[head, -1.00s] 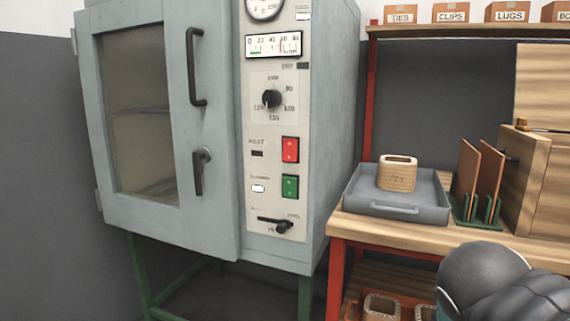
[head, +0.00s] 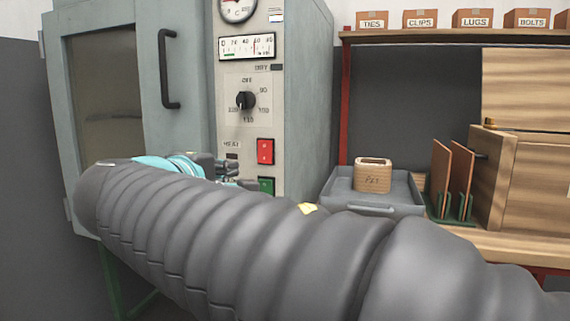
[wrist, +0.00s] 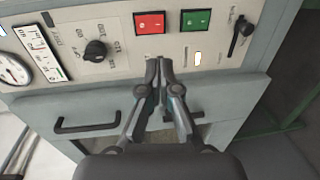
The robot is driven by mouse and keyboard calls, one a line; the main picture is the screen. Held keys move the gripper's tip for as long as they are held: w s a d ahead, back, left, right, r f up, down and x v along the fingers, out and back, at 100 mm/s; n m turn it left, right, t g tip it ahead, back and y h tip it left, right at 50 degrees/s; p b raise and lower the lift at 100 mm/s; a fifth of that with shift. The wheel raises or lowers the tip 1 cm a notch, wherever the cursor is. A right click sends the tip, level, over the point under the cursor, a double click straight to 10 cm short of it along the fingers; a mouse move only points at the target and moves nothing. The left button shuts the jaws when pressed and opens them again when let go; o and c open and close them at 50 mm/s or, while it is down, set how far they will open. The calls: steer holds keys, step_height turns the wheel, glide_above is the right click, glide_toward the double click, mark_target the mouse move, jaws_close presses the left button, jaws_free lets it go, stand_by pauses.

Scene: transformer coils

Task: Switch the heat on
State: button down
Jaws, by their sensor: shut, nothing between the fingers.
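The grey-blue oven (head: 120,90) has a control panel on its right side. A red rocker switch (head: 265,151) sits beside the HEAT label, with a small dark lamp window (head: 232,156) under the label. In the wrist view, the red switch (wrist: 150,24) and green switch (wrist: 195,21) show fully. There my gripper (wrist: 159,64) is shut and empty, its tips in front of the panel close to the red switch. I cannot tell whether they touch the panel.
A black rotary dial (wrist: 95,50) and a lever knob (wrist: 243,28) flank the switches. The oven door handle (head: 168,68) stands out. A workbench to the right holds a grey tray (head: 340,185) with a wooden coil (head: 373,175).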

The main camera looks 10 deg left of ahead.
mark_target(264, 161)
steer(key=w, duration=0.4)
steer(key=w+d+f, duration=0.1)
steer(key=w, duration=0.4)
steer(key=w+p, duration=0.1)
steer(key=w, duration=0.4)
steer(key=shift+d+f, duration=0.15)
steer(key=shift+f, duration=0.25)
